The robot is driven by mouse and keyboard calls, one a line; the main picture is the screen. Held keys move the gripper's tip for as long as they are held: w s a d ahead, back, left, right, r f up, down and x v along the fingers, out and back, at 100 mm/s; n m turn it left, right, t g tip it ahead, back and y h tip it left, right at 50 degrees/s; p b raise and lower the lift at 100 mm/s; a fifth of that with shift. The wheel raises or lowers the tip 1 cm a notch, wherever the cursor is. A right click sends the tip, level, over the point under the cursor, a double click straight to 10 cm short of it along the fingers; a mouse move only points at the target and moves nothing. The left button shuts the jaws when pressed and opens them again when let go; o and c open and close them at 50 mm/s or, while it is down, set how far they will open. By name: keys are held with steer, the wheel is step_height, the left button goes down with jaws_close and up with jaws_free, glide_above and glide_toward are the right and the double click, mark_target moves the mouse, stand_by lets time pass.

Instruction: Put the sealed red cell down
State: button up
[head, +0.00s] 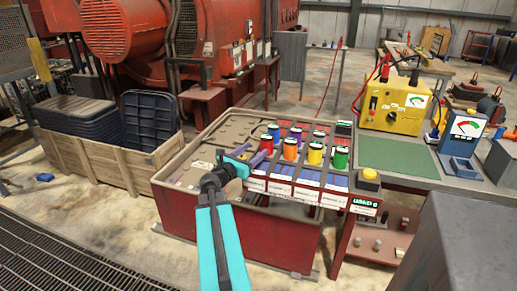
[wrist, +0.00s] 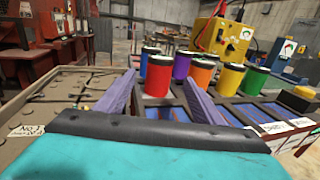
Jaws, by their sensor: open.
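A red cell (head: 267,143) with a black top stands upright at the left end of the front row of cells in the rack. It also shows in the wrist view (wrist: 158,78), between my two purple fingers in the picture. My gripper (head: 247,157) is open, with nothing held, at the left side of the rack. In the wrist view my gripper (wrist: 160,88) has its fingers spread wider than the red cell, with gaps on both sides. The cell seems to stand just beyond the fingertips.
Orange (head: 290,149), yellow (head: 315,154) and green (head: 340,158) cells stand to its right, with more cells behind. A yellow tester (head: 388,104) stands at the back right. A green mat (head: 398,158) is bare. Dark bins (head: 152,120) stand at the left.

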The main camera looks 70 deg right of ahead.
steer(key=shift+v, duration=0.95)
